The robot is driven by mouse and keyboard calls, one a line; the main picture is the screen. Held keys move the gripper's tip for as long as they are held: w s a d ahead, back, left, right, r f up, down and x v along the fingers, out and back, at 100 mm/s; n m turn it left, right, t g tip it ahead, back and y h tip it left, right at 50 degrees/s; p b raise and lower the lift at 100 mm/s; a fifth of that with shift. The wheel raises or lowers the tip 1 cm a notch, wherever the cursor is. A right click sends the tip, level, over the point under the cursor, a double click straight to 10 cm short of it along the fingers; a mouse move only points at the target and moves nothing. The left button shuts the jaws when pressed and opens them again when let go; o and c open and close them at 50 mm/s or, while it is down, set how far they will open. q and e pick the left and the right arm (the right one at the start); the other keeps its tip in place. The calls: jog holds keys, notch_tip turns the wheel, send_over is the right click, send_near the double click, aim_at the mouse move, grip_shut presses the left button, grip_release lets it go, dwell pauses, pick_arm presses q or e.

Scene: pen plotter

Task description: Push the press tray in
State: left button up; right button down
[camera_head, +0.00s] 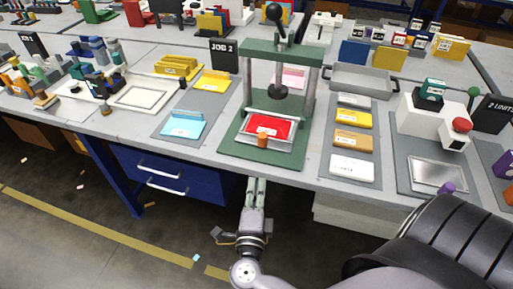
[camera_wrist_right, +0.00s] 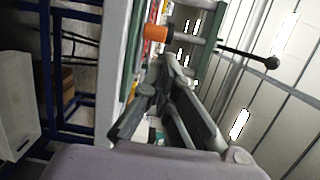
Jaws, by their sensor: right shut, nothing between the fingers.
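The green press (camera_head: 282,52) stands on the table with two grey posts, a black ball-topped lever and a round ram above its base. The press tray (camera_head: 248,133) is a pale grey tray holding a red sheet (camera_head: 275,128), and it sits at the front of the base. An orange knob (camera_head: 262,140) is on the tray's front side; it also shows in the right wrist view (camera_wrist_right: 156,33). My right gripper (camera_head: 257,181) is shut and empty in front of the table edge, below and apart from the knob. Its closed fingers (camera_wrist_right: 170,58) also show in the wrist view. My left gripper is out of view.
Left of the press are a blue card stack (camera_head: 183,124) and a "JOB 2" sign (camera_head: 224,54). On the right is a mat (camera_head: 347,142) with several cards, then a white machine (camera_head: 425,120). Blue drawers (camera_head: 175,176) are under the table. The floor in front is mostly clear.

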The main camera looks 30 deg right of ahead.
aim_at(265, 141)
jog(key=b+x, duration=0.3)
jog(key=x, duration=1)
jog(key=shift+w+d, duration=0.25)
jog(key=shift+d, duration=0.05)
jog(key=shift+w+d+r, duration=0.1)
jog(key=shift+w+d, duration=0.2)
jog(key=x, duration=0.2)
jog(key=p+x, duration=0.1)
jog(key=x, duration=0.1)
jog(key=shift+s+d, duration=0.2)
jog(key=shift+d, duration=0.15)
jog(key=shift+s, duration=0.1)
